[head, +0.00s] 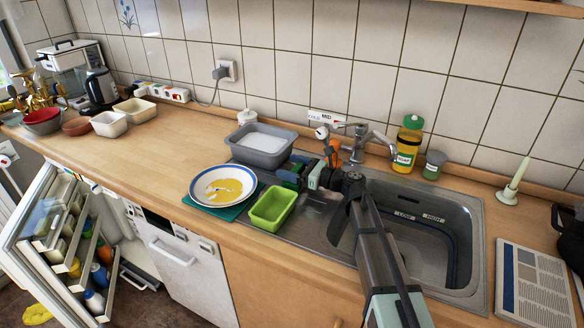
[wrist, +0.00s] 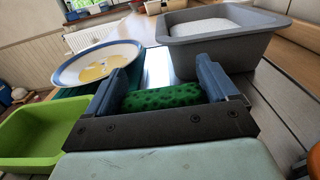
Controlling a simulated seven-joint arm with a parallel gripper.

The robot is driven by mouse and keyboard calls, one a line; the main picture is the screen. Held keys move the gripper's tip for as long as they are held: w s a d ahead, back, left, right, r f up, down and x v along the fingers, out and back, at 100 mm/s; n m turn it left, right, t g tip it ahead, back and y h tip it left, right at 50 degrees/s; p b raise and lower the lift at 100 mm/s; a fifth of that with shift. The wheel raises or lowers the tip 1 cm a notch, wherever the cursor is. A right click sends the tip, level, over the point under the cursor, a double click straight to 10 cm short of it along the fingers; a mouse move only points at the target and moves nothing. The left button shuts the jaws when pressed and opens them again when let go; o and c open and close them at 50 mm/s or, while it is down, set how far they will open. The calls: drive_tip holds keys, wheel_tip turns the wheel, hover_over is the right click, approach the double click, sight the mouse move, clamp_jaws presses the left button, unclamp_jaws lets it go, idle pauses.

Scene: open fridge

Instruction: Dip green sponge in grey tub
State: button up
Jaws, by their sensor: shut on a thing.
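My gripper (wrist: 162,95) is shut on the green sponge (wrist: 162,97), which sits between its two blue fingers in the wrist view. In the head view my gripper (head: 291,174) is just in front of the grey tub, and the sponge is hard to make out there. The grey tub (head: 262,158) stands on the metal drainer with white contents inside. In the wrist view the tub (wrist: 222,50) is ahead and to the right, above finger level at its rim. The sponge is outside the tub.
A plate with yellow stains (head: 222,186) rests on a teal mat (head: 215,209). The sink (head: 440,230), tap (head: 372,140) and bottles (head: 407,150) are to the right.

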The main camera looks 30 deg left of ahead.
drive_tip(key=shift+f, duration=0.15)
drive_tip(key=o, duration=0.8)
drive_tip(key=d, duration=1.4)
drive_tip(key=shift+w, duration=0.25)
drive_tip(key=shift+a, duration=0.1)
